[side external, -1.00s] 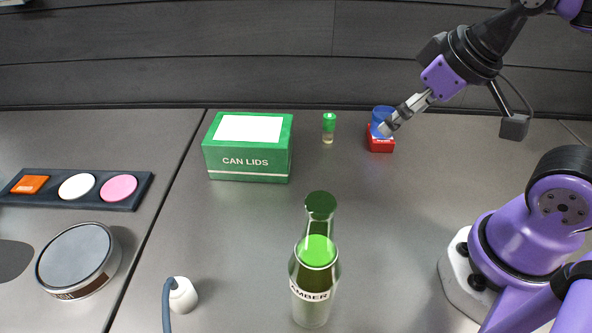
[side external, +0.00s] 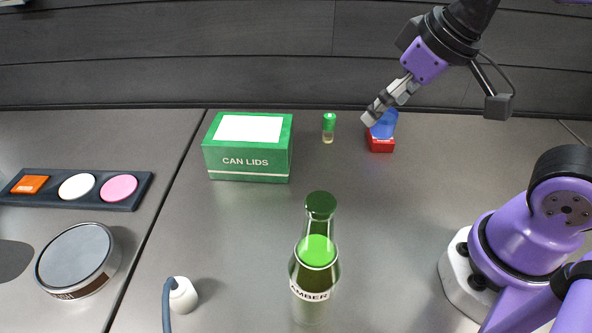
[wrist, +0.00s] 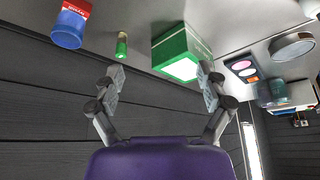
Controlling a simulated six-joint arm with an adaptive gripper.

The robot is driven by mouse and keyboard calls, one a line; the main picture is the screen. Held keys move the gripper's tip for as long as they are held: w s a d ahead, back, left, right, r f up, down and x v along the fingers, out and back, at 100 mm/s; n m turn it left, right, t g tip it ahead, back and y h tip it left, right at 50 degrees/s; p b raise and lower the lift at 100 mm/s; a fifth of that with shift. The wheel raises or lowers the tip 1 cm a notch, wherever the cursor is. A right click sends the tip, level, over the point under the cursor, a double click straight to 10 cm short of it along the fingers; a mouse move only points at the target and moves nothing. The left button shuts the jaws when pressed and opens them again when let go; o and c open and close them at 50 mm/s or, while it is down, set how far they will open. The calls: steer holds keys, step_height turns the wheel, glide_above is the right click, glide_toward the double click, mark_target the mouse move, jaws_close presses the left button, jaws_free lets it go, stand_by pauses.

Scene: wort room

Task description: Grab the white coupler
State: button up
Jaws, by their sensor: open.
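The white coupler (side external: 183,296) stands on the grey table at the lower left of the side external view, with a grey-blue hose (side external: 167,309) running down out of the frame. I cannot make it out in the wrist view.
A green CAN LIDS box (side external: 245,160), a small green-capped vial (side external: 328,128) and a red box (side external: 380,146) stand at the back. A green bottle (side external: 316,270) stands right of the coupler. A can (side external: 78,260) and button panel (side external: 80,188) are at left.

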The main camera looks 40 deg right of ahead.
steer(key=w+a+r+n+g, duration=0.1)
steer(key=w+a+r, duration=0.1)
steer(key=w+a, duration=0.4)
steer(key=n+g, duration=0.3)
glide_toward(176, 286)
step_height(176, 286, down, 4)
steer(key=shift+w+a+f, duration=0.15)
steer(key=f, duration=0.4)
steer(key=w+f, duration=0.1)
steer(key=f, duration=0.1)
steer(key=shift+s, duration=0.1)
steer(key=c, duration=1.3)
